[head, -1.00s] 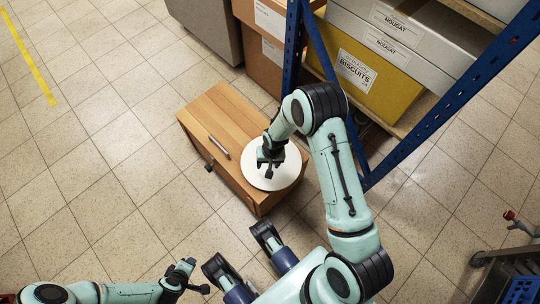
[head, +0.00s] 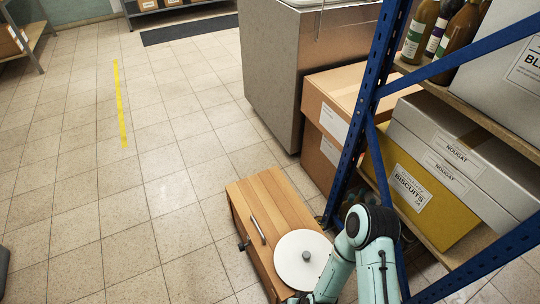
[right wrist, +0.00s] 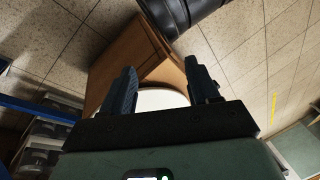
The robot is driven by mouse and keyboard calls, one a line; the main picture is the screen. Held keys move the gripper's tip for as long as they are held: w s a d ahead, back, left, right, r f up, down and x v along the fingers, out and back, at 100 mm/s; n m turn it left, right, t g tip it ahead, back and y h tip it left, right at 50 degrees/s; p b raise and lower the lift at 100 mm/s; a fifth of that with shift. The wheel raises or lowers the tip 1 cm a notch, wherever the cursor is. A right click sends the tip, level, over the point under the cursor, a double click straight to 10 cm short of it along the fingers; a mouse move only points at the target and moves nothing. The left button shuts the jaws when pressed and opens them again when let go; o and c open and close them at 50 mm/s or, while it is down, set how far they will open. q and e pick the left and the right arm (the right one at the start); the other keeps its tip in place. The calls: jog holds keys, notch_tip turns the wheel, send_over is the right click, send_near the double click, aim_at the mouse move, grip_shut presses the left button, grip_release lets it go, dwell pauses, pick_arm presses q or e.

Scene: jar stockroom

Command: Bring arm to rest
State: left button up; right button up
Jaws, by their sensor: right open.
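My right arm (head: 375,252) reaches in at the lower right of the head view, bent at the elbow. Its gripper sits at the bottom edge there, mostly cut off. In the right wrist view my right gripper (right wrist: 160,68) has its two dark fingers wide apart with nothing between them. Beyond them are a wooden cabinet (right wrist: 118,62) and part of a white disc (right wrist: 162,100). My left gripper is out of view.
A blue-framed shelf (head: 357,130) with boxes and bottles stands close on the right.

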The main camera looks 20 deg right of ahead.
pick_arm(q)
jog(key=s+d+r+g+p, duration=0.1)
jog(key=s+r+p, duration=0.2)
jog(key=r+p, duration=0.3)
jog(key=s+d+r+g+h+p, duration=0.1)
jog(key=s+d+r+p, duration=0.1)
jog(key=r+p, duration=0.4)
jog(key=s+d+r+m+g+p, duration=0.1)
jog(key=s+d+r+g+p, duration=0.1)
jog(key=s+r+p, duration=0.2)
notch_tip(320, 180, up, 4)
jog(key=p, duration=0.2)
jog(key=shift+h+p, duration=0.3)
pick_arm(e)
jog(key=s+a+r+g, duration=0.1)
jog(key=s+r, duration=0.2)
jog(key=r, duration=0.3)
jog(key=s+a+r+g+y, duration=0.1)
jog(key=s+a+r, duration=0.1)
jog(key=r, duration=0.5)
jog(key=s+a+r+n+g, duration=0.1)
jog(key=s+a+r+g, duration=0.1)
jog(key=s+r, duration=0.2)
notch_tip(320, 180, up, 3)
jog(key=shift+r+y, duration=0.1)
jog(key=shift+y, duration=0.2)
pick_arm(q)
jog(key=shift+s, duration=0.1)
pick_arm(e)
jog(key=shift+s, duration=0.1)
